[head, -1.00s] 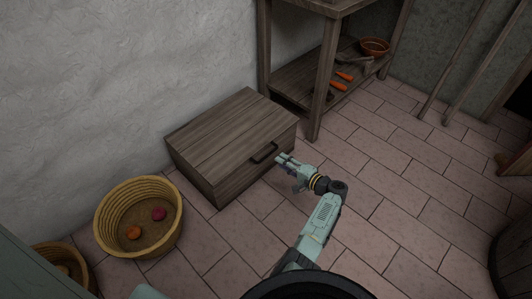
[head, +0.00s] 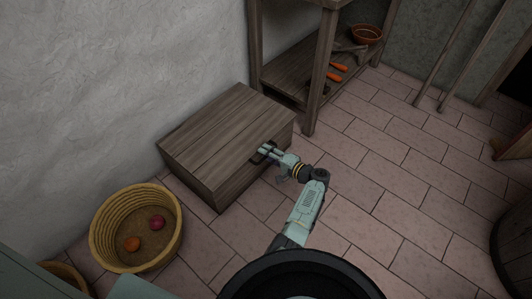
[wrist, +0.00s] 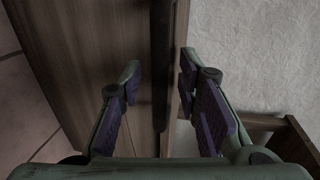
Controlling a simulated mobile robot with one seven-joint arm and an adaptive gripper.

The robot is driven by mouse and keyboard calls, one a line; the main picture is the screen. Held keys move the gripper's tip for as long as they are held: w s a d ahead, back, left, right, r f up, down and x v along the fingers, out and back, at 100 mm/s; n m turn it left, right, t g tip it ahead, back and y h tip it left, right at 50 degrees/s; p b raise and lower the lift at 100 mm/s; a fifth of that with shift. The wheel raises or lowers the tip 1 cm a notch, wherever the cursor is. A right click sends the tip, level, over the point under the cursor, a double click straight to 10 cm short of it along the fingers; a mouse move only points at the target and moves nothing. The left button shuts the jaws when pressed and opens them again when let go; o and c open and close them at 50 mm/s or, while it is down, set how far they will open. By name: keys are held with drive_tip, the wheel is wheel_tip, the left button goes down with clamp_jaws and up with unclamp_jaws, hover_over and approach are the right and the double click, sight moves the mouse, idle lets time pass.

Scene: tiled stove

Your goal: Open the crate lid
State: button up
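The wooden crate (head: 205,180) stands on the floor against the white wall, with its plank lid (head: 215,125) shut. A dark bar handle (wrist: 161,60) sits at the lid's front edge; in the head view my fingers partly hide it. My gripper (head: 266,151) has its fingertips at the handle. In the wrist view the gripper (wrist: 158,82) is open, one finger on each side of the handle, with gaps between the pads and the bar. Whether the fingers touch the crate cannot be told.
A wicker basket (head: 101,232) with an orange and a dark red ball stands left of the crate. A wooden shelf (head: 322,90) holding tools and a terracotta bowl (head: 367,34) stands behind right.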

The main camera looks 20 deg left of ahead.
drive_tip(key=shift+c, duration=0.6)
clamp_jaws()
